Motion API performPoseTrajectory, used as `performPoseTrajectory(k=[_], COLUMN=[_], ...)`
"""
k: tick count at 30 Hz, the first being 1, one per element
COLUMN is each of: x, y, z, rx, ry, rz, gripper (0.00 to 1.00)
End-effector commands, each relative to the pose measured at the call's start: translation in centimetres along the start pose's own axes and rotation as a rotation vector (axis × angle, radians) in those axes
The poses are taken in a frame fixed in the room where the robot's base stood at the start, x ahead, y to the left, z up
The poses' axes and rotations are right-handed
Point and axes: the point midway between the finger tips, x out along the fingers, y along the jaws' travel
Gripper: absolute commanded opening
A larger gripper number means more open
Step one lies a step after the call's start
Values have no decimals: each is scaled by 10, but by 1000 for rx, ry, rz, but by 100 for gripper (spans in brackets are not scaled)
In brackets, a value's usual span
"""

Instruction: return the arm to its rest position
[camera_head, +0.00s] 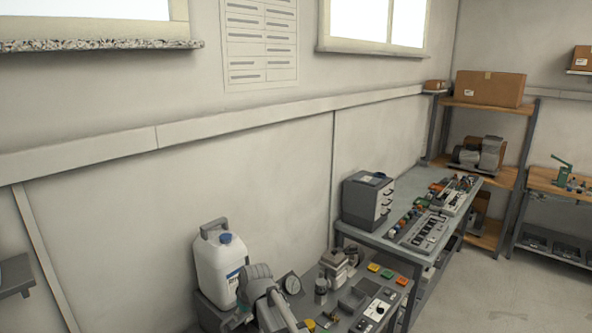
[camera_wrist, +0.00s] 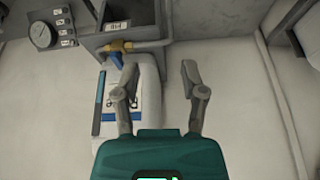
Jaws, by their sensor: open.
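My gripper (camera_wrist: 160,72) shows in the wrist view with its two grey fingers spread apart. Nothing is between the fingertips. Behind and below the left finger is a white container (camera_wrist: 147,87) with a blue-and-white label. A brass fitting with a blue handle (camera_wrist: 117,50) sits just above the container, beyond the fingers. I see no contact between the fingers and these things. In the head view, grey rounded arm links of mine stand at the bottom, in front of the bench; my fingers cannot be made out there.
A white jug (camera_head: 215,262) with a blue cap stands close to my arm. A bench (camera_head: 352,300) with a gauge and coloured buttons is at its right. A grey table (camera_head: 377,237) holds a dark box (camera_head: 362,202) and panels. Bare floor (camera_head: 480,290) lies at right.

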Motion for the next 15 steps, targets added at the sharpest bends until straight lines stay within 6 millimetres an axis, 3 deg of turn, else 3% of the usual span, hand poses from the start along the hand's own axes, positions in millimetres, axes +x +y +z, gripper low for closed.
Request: performPoseTrajectory(k=[10, 15], x=[3, 5], y=[34, 57], z=[56, 102], rx=[110, 204], ry=[-53, -97], rz=[25, 44], gripper=[54, 54])
